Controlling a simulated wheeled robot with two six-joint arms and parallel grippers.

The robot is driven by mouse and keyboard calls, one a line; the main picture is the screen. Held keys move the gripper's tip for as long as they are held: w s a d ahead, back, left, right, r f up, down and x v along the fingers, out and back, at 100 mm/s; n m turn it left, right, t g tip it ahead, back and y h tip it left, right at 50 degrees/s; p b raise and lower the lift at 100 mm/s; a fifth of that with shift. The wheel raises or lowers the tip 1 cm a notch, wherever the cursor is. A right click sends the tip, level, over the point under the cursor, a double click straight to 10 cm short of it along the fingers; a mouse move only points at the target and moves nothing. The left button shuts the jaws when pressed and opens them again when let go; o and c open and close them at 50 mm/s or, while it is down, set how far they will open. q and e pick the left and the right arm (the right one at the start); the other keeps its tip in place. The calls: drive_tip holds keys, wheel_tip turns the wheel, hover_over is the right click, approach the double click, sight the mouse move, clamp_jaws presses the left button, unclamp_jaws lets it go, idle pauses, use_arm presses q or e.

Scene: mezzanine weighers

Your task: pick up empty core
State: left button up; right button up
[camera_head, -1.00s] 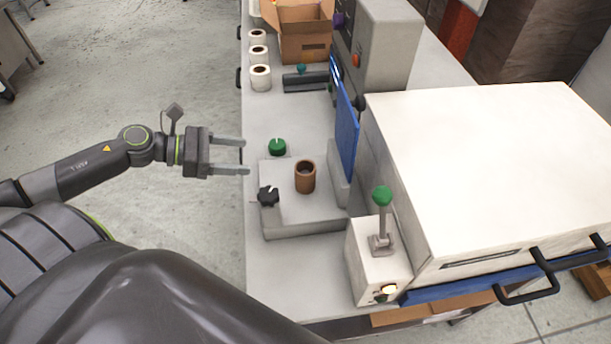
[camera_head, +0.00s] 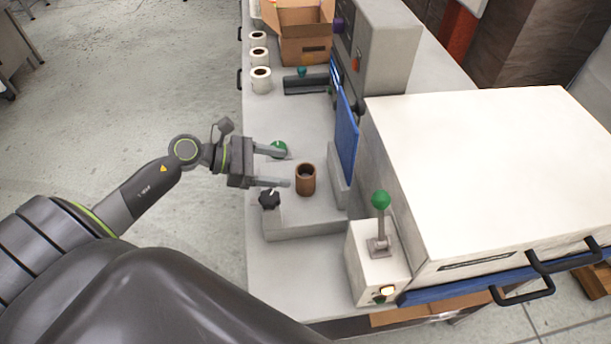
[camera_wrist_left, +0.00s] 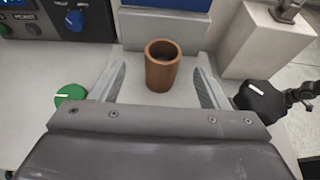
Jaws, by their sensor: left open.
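The empty core is a short brown tube (camera_head: 306,180) standing upright on the light grey raised plate (camera_head: 305,222) of the machine. It also shows in the left wrist view (camera_wrist_left: 162,68), hollow, ahead of the fingers and roughly midway between their lines. My left gripper (camera_head: 280,167) is open and empty, with its fingers pointing right toward the core. The fingertips are just short of the core or beside its near side; the exact gap is hard to tell. My right gripper is not in view.
A green knob (camera_head: 279,149) and a black knob (camera_head: 269,199) sit close to the fingers. A blue panel (camera_head: 346,135) stands behind the core. A lever with a green ball (camera_head: 381,200) is at the front right. White rolls (camera_head: 261,80) and a cardboard box (camera_head: 305,45) stand farther back.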

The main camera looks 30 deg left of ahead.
sight(313, 172)
use_arm(q)
drive_tip(key=shift+p+x, duration=0.55)
drive_tip(key=shift+x, duration=1.3)
drive_tip(key=shift+w+d+p, duration=0.3)
drive_tip(key=shift+d+p, duration=0.35)
drive_tip(key=shift+p, duration=0.05)
drive_tip(key=p+x, duration=0.1)
drive_tip(key=x, duration=0.2)
drive_tip(key=shift+p, duration=0.35)
drive_tip(key=shift+w+d+f, duration=0.2)
drive_tip(key=shift+d+f, duration=0.2)
drive_tip(key=shift+c, duration=0.4)
drive_tip(key=c, duration=1)
